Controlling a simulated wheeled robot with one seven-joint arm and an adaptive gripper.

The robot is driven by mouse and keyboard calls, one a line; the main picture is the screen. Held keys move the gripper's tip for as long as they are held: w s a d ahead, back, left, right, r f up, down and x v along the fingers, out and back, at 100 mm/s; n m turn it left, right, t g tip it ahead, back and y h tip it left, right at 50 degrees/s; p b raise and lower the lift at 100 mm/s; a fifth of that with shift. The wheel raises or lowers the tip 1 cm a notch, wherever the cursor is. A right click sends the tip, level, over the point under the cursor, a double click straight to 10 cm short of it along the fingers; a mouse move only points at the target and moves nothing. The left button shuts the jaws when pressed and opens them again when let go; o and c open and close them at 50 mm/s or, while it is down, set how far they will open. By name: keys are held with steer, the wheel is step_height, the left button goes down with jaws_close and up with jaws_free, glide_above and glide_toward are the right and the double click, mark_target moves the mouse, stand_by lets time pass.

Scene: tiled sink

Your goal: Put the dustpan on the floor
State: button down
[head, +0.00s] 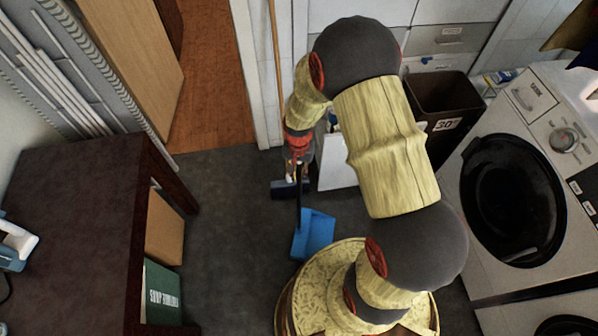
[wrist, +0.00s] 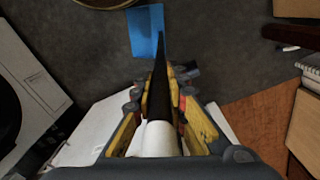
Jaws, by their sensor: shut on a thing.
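The dustpan has a blue pan (head: 316,235) and a long dark handle. My gripper (head: 297,172) is shut on the handle, and the pan hangs out beyond it over the dark floor. I cannot tell whether the pan touches the floor. In the wrist view the fingers of my gripper (wrist: 160,105) lie on both sides of the black and white handle, and the blue pan (wrist: 145,32) shows at the top. My arm hides part of the floor in the head view.
A wooden broom stick (head: 276,60) stands behind my gripper. A white panel (head: 338,165) is just right of it. A dark bin (head: 440,100) and a washing machine (head: 525,190) stand to the right. A dark cabinet (head: 75,230) stands at left. Floor (head: 225,235) is clear between.

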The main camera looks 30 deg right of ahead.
steer(key=shift+f, duration=0.2)
steer(key=c, duration=1.7)
jaws_free()
steer(key=shift+c, duration=0.2)
steer(key=shift+o, duration=0.3)
steer(key=shift+f, duration=0.1)
step_height(320, 180, up, 12)
steer(key=shift+r, duration=0.1)
